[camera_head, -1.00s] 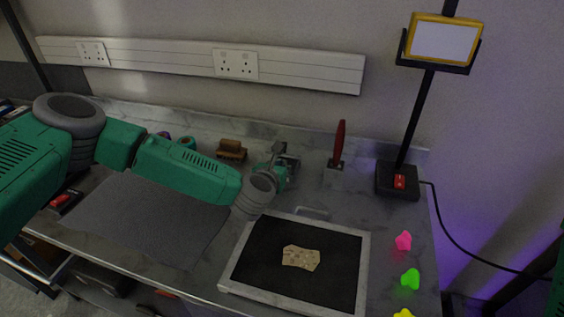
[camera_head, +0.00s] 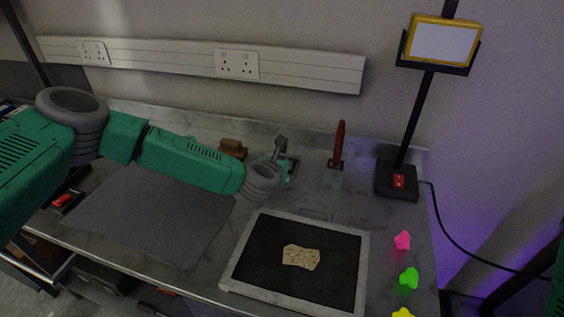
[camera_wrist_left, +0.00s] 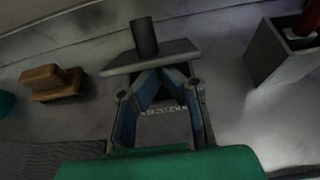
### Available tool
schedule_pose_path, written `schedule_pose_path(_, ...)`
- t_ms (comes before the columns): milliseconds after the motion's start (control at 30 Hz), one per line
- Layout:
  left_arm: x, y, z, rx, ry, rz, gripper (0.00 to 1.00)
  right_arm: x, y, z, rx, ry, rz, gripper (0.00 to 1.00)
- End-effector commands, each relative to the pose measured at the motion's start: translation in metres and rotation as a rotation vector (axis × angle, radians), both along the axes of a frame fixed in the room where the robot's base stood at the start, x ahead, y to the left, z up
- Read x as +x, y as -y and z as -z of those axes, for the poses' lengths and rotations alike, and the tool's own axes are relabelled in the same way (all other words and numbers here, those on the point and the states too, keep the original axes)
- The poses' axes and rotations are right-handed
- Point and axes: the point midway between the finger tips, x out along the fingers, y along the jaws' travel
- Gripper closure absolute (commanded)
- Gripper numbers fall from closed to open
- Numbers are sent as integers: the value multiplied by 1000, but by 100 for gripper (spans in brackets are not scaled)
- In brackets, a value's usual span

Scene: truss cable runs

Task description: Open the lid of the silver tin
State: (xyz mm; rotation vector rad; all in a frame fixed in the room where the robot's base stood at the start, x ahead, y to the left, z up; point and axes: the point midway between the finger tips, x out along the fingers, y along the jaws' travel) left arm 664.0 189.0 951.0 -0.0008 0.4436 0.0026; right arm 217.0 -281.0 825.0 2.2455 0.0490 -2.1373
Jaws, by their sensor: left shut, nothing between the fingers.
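A small grey metal piece with a dark round knob, which I take for the silver tin's lid (camera_wrist_left: 150,60), is at my left gripper's tips in the left wrist view. The lid also shows at the back of the bench in the head view (camera_head: 281,144), seemingly tilted up. A dull panel with pale lettering (camera_wrist_left: 165,111) shows between the fingers; I cannot tell whether it is the tin's body. My left gripper (camera_wrist_left: 165,72) is shut and empty, its tips close against the lid; contact is unclear. The gripper (camera_head: 285,163) partly hides the tin in the head view. My right gripper is not in view.
A grey holder with a red-handled tool (camera_head: 338,150) stands right of the tin. A brown block (camera_head: 232,148) is to its left.

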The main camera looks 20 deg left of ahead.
Motion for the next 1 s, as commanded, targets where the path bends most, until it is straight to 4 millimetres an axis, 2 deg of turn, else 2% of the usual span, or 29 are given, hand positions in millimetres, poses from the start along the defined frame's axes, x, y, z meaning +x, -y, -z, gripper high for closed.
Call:
schedule_pose_path(267, 3, 0, -6, -1, -48, 0, 100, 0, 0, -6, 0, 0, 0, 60)
schedule_pose_path(567, 10, 0, -17, -2, -182, -2, 100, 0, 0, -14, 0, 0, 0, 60)
schedule_pose_path(1000, 35, 0, -38, -1, -178, 0, 100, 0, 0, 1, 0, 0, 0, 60)
